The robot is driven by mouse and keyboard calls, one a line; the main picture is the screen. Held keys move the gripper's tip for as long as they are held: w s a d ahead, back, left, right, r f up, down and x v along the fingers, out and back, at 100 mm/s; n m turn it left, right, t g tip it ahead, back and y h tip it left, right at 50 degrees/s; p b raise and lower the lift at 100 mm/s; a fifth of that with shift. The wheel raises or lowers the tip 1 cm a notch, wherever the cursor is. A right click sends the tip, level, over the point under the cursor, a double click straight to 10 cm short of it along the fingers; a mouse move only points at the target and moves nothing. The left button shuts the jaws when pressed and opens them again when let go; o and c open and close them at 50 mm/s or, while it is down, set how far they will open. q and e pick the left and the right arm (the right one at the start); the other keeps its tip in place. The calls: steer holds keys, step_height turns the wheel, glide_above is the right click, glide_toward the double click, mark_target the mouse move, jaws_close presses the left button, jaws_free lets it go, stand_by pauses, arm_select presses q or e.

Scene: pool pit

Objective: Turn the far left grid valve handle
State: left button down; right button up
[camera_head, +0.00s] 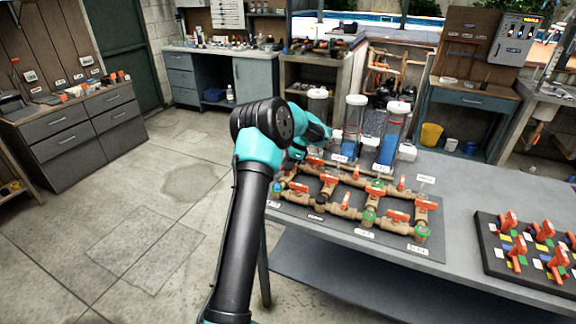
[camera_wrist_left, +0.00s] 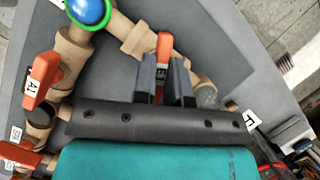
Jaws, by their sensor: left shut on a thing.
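The pipe grid is a brown lattice with orange valve handles on a dark board (camera_head: 430,247) on the grey bench. My left gripper (camera_head: 297,154) reaches down at the grid's far left corner, and my own wrist hides part of that corner. In the left wrist view the two dark fingers (camera_wrist_left: 164,66) are shut around an orange valve handle (camera_wrist_left: 164,45) that stands between them. A label on this handle is partly covered by the fingers. Another orange handle, labelled A1 (camera_wrist_left: 42,78), is at the left, apart from the fingers. My right gripper is not in view.
Clear cylinders with white caps (camera_head: 355,125) stand behind the grid, close to my gripper. A black board with several orange handles (camera_head: 497,268) lies at the right. A blue ball in a green ring (camera_wrist_left: 90,12) is on the pipes. Bare bench (camera_head: 462,190) lies between the boards.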

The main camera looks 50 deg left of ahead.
arm_select(q)
steer(key=n+h, duration=0.1)
steer(key=n, duration=0.2)
steer(key=n+g+h, duration=0.1)
steer(key=n, duration=0.2)
steer(key=shift+a, duration=0.1)
steer(key=n+h, duration=0.1)
steer(key=n, duration=0.2)
steer(key=n+h, duration=0.1)
steer(key=n, duration=0.2)
steer(key=shift+h, duration=0.3)
steer(key=shift+t, duration=0.3)
steer(key=c, duration=1.2)
jaws_free()
steer(key=shift+o, duration=0.2)
steer(key=shift+a, duration=0.1)
